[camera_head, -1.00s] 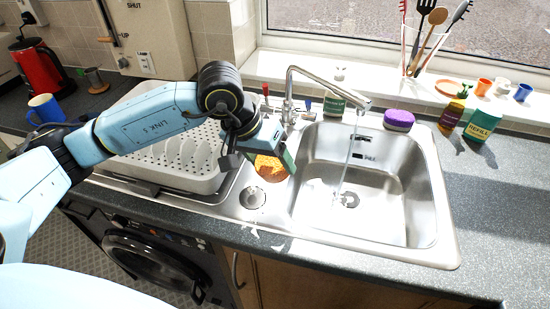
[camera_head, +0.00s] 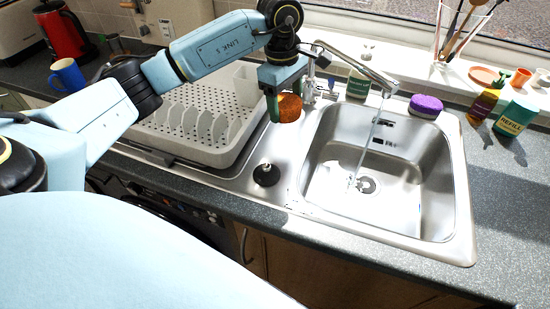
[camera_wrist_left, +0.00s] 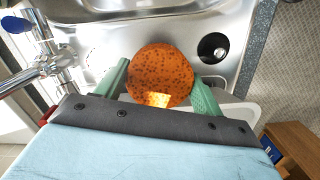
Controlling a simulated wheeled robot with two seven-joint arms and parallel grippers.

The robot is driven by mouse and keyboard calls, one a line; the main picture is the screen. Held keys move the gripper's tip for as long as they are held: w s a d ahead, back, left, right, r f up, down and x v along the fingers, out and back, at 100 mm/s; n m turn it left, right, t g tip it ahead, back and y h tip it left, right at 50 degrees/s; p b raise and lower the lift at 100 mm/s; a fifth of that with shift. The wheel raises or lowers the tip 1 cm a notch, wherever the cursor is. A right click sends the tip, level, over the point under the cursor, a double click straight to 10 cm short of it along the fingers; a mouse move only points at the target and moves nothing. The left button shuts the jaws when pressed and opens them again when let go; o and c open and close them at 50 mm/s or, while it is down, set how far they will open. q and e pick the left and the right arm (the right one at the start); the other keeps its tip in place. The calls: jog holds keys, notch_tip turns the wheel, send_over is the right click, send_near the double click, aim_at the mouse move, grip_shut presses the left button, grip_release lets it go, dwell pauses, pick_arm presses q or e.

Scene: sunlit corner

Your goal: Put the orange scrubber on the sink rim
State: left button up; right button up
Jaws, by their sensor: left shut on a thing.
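The round orange scrubber (camera_head: 289,108) is held by my left gripper (camera_head: 280,100), beside the left end of the tap in the head view. In the left wrist view the scrubber (camera_wrist_left: 160,75) is between the two green fingers of my left gripper (camera_wrist_left: 161,86). It appears raised above the metal surface. The steel sink rim (camera_head: 290,172) shows below it, between the small round drain (camera_head: 266,174) and the basin (camera_head: 375,205). One finger is partly hidden in the head view. My right gripper is not in view.
The tap (camera_head: 355,62) reaches over the basin with water running. A purple sponge (camera_head: 425,106) and a green bottle (camera_head: 358,84) stand along the back rim. A white dish rack (camera_head: 205,120) is at the left. The front-left rim is clear.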

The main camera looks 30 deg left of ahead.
aim_at(285, 143)
pick_arm(q)
jog(key=shift+a+n, duration=0.2)
jog(key=shift+n, duration=0.3)
jog(key=shift+w+f, duration=0.1)
jog(key=shift+f, duration=0.3)
notch_tip(285, 143, down, 9)
jog(key=shift+f, duration=0.1)
jog(key=o, duration=0.9)
jog(key=r, duration=0.4)
jog(key=a+r, duration=0.1)
jog(key=r, duration=0.7)
jog(key=shift+a, duration=0.25)
